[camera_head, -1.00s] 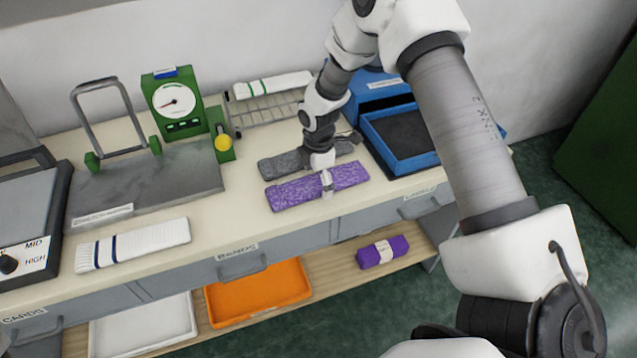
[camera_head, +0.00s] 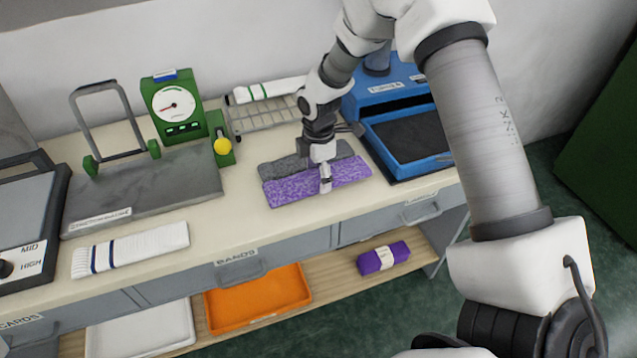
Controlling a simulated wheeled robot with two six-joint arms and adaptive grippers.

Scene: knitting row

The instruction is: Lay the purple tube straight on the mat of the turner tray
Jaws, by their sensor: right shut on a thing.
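The purple tube (camera_head: 290,189) is a flat, mottled knit piece at the middle of the counter. My right gripper (camera_head: 325,182) points down and is shut on it near its middle. The tube runs slightly up to the right and covers part of the grey tube (camera_head: 283,166) behind it; I cannot tell whether it is clear of the counter. The blue turner tray (camera_head: 375,158) is to the right, and its dark mat (camera_head: 410,138) looks bare. My left gripper is not in view.
A wire rack (camera_head: 262,120) with a white green-striped tube (camera_head: 270,89) stands behind. The green dial device (camera_head: 172,105) and grey plate (camera_head: 150,190) are left. A white tube (camera_head: 130,249) lies at front left. A purple roll (camera_head: 383,258) and orange tray (camera_head: 258,305) are on the lower shelf.

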